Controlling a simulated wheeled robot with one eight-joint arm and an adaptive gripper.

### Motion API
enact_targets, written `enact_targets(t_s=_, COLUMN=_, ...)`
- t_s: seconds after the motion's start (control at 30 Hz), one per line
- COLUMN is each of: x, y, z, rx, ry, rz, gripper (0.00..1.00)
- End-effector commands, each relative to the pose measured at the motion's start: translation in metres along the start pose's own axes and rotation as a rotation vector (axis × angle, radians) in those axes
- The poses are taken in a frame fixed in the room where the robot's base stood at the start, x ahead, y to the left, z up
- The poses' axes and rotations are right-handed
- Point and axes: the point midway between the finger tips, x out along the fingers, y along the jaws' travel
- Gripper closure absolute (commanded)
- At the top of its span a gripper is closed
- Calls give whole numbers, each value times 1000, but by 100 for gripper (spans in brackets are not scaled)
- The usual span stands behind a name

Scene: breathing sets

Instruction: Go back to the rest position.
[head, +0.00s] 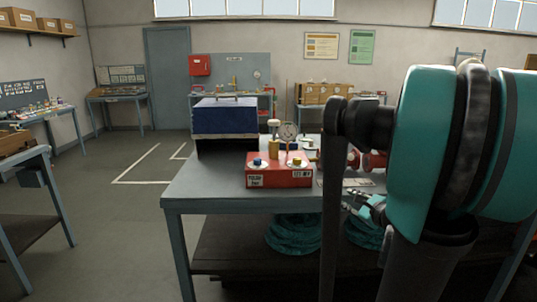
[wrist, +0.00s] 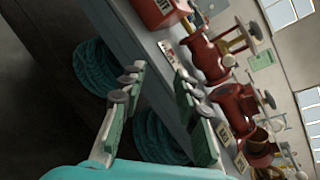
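My gripper (head: 352,203) is low in front of the workbench's front side in the head view, partly hidden by my own teal and black arm. In the wrist view my gripper (wrist: 158,78) has its two green-and-grey fingers spread apart with nothing between them, so it is open and empty. The wrist picture is strongly tilted. The grey workbench (head: 205,190) has its front edge (wrist: 150,70) beyond the fingers in the wrist view. My gripper appears apart from the bench; the exact gap is hard to tell.
A red box (head: 280,178) with blue and yellow knobs, a dark blue case (head: 224,118) and a gauge (head: 288,132) stand on the bench. Red valves (wrist: 235,105) stand along it. Teal hose coils (head: 293,236) lie on the lower shelf. Floor (head: 110,215) left of the bench is clear.

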Motion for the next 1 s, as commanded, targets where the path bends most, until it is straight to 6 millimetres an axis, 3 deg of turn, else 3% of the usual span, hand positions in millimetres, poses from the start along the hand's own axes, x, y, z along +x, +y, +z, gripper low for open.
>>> enact_targets(t_s=0.27, x=-2, y=115, z=-3, rx=-619, ry=51, rz=356, gripper=68)
enact_targets(t_s=0.4, x=-26, y=180, z=-23, rx=-1092, ry=28, rz=624, gripper=68)
enact_targets(t_s=0.5, x=-49, y=210, z=-42, rx=-1413, ry=-11, rz=808, gripper=68)
enact_targets(t_s=0.6, x=-71, y=225, z=-61, rx=-1679, ry=-56, rz=966, gripper=68)
enact_targets(t_s=0.73, x=-90, y=231, z=-77, rx=-1910, ry=-103, rz=1110, gripper=68)
enact_targets(t_s=1.0, x=-100, y=229, z=-86, rx=-2028, ry=-127, rz=1189, gripper=68)
